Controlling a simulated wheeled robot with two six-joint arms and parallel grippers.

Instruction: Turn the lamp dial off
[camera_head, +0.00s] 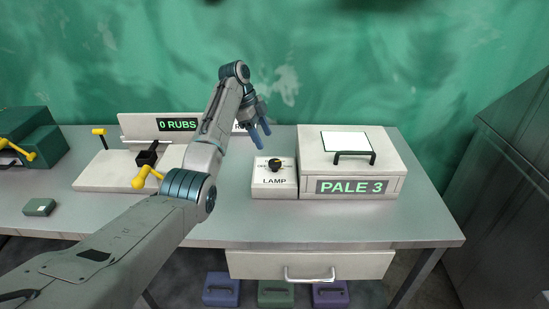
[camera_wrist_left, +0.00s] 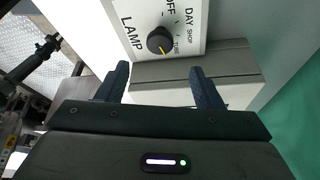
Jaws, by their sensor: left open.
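The lamp dial (camera_head: 275,164) is a black knob on top of a small white box (camera_head: 273,182) marked LAMP. In the left wrist view the dial (camera_wrist_left: 158,38) shows a yellow pointer mark, with OFF, DAY, SHOP and a small unclear word around it. The pointer is turned away from OFF, towards the small word's side. My left gripper (camera_head: 262,138) is open and empty, above and behind the lamp box. In the left wrist view its fingers (camera_wrist_left: 160,76) are apart, and the dial shows beyond their tips, not between them. My right gripper is out of view.
A white box marked PALE 3 (camera_head: 349,187), with a black handle on its lid, stands close right of the lamp box. A white rig with a 0 RUBS display (camera_head: 177,125) is behind my left arm. The grey table (camera_head: 330,227) is clear in front.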

